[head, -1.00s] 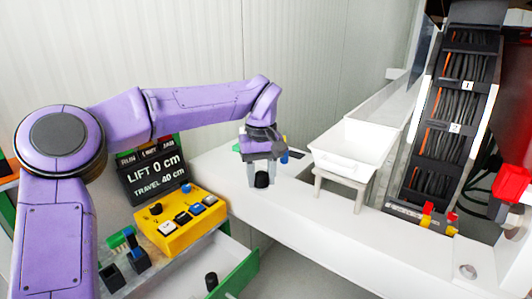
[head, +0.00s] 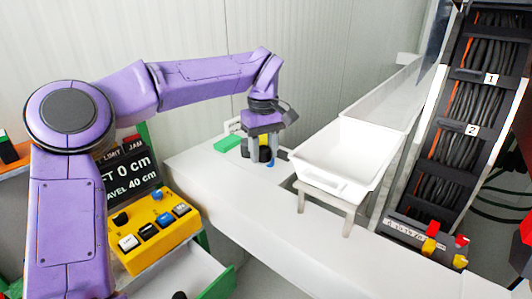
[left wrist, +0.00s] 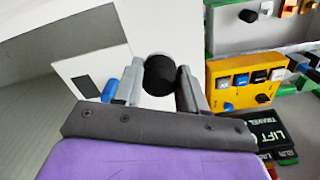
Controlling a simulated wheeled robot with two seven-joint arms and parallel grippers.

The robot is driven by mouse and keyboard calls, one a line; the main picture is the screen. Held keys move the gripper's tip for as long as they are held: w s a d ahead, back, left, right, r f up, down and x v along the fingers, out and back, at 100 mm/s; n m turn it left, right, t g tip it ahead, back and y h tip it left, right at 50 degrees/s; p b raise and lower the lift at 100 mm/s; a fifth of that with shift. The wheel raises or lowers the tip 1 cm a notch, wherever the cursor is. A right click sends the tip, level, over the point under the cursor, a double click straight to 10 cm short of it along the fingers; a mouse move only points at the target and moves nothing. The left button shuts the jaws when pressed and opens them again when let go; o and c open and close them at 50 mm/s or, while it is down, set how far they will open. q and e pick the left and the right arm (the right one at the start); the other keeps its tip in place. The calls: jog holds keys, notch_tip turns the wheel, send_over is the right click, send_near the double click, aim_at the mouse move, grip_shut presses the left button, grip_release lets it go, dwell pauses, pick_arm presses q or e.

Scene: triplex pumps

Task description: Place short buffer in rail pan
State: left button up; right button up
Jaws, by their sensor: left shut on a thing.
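The short buffer, a small black cylinder (head: 265,155), is between the fingers of my left gripper (head: 262,152). In the left wrist view the black buffer (left wrist: 160,75) shows end-on between the fingertips of the shut left gripper (left wrist: 163,85). The fingers hide part of its sides. The rail pan (head: 342,150) is a white open tub on a light stand, to the right of the gripper in the head view. Its visible inside looks empty. The gripper is beside the pan, over the white bench. My right gripper is not in view.
A blue piece (head: 270,163) and a green block (head: 227,143) are near the gripper. A yellow button box (head: 152,231) and a lift display (head: 132,178) stand at left. A cable rack (head: 463,130) rises at right. The bench front (head: 250,205) is clear.

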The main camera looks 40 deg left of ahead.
pick_arm(q)
jog(key=w+a+f+p, duration=0.3)
jog(key=w, duration=0.3)
jog(key=p, duration=0.2)
send_over(274, 174)
notch_tip(274, 174, down, 6)
jog(key=shift+a+r, duration=0.1)
jog(key=shift+r, duration=0.05)
notch_tip(274, 174, down, 2)
jog(key=shift+f+p, duration=0.25)
jog(key=shift+p, duration=0.05)
jog(key=shift+f, duration=0.5)
jog(key=o, duration=1.1)
